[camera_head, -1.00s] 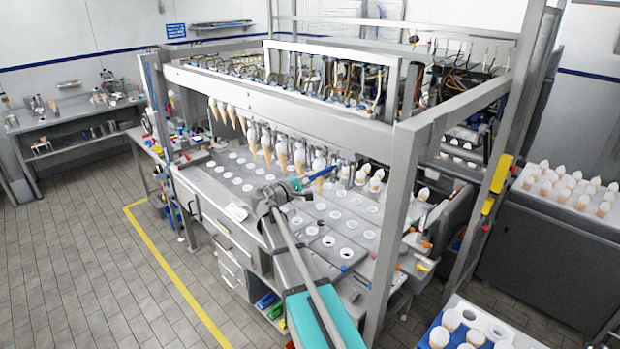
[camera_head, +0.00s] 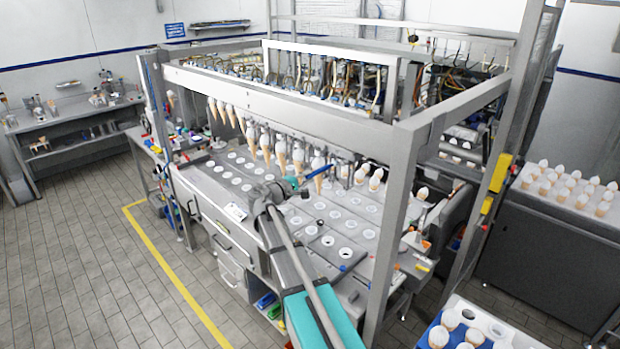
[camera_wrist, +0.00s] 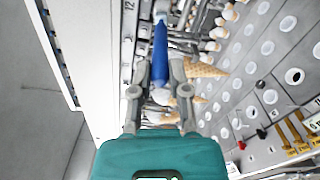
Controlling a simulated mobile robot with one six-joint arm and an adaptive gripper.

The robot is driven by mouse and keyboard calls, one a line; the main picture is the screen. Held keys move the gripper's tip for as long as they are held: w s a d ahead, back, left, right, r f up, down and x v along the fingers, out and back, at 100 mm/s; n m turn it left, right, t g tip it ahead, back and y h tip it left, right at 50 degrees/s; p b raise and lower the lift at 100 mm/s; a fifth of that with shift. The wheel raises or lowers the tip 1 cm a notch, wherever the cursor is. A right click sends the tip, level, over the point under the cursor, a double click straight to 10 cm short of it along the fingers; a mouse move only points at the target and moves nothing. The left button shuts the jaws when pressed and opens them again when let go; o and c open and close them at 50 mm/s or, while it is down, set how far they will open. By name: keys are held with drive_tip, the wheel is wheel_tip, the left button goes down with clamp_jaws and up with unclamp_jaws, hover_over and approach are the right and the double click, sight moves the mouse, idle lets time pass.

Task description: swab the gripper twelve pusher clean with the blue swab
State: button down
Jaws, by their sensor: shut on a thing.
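In the wrist view, my gripper (camera_wrist: 160,88) is shut on the blue swab (camera_wrist: 160,55). The swab points away from my gripper, its pale far end near the top edge, close to the row of cone grippers. A label "12" marks the white rail (camera_wrist: 127,50) just left of the swab. I cannot pick out the gripper twelve pusher for certain, nor tell whether the swab touches it. A cone (camera_wrist: 205,70) hangs right of the swab. In the head view, the blue swab (camera_head: 292,181) is small, beside the hanging cones, and my gripper is hard to make out.
A row of hanging cones (camera_head: 252,141) runs under the machine's front beam (camera_head: 270,105). Below lies a plate with round holes (camera_head: 345,252). A frame post (camera_head: 393,230) stands to the right. Floor (camera_head: 90,250) is clear at left.

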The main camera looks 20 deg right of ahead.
drive_tip(key=shift+s, duration=0.15)
drive_tip(key=shift+s+d, duration=0.3)
drive_tip(key=shift+s, duration=0.2)
drive_tip(key=shift+w+a, duration=0.2)
drive_tip(key=shift+w, duration=0.45)
idle(0.4)
